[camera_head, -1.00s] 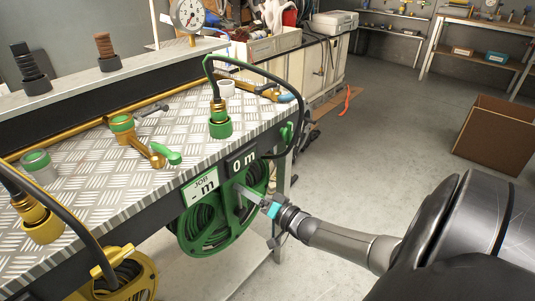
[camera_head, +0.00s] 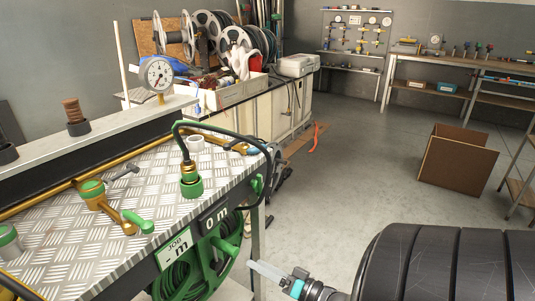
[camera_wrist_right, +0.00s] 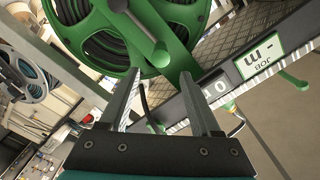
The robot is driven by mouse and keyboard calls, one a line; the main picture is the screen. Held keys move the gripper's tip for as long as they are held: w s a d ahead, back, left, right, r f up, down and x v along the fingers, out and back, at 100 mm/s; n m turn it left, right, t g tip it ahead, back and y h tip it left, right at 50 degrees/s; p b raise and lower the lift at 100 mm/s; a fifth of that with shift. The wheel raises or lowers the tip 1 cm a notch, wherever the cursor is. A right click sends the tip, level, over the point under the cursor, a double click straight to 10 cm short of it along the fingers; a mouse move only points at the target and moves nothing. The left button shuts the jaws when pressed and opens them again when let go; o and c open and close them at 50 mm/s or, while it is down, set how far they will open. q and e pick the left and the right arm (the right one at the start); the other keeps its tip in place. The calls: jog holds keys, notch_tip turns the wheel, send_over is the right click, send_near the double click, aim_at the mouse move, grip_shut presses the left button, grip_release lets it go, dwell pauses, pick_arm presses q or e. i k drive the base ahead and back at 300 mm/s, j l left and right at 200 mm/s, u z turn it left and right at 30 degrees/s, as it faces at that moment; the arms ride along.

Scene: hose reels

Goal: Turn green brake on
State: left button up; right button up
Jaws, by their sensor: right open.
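The green hose reel (camera_head: 197,268) hangs under the front edge of the metal bench, below a "JOB - m" label (camera_head: 174,249) and a "0 m" display (camera_head: 214,217). A green lever-like part (camera_head: 257,187), perhaps the brake, sits at the bench's right end. My right gripper (camera_head: 268,271) is open and empty, to the right of the reel in the head view. In the right wrist view the open fingers (camera_wrist_right: 153,82) point toward the green reel (camera_wrist_right: 110,45) and its handle (camera_wrist_right: 157,50); the gap to them is hard to judge. My left gripper is not in view.
A cardboard box (camera_head: 457,160) stands on the floor, which is open to the right.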

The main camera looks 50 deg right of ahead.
aim_at(256, 185)
jog(key=k+l, duration=0.1)
jog(key=k, duration=0.9)
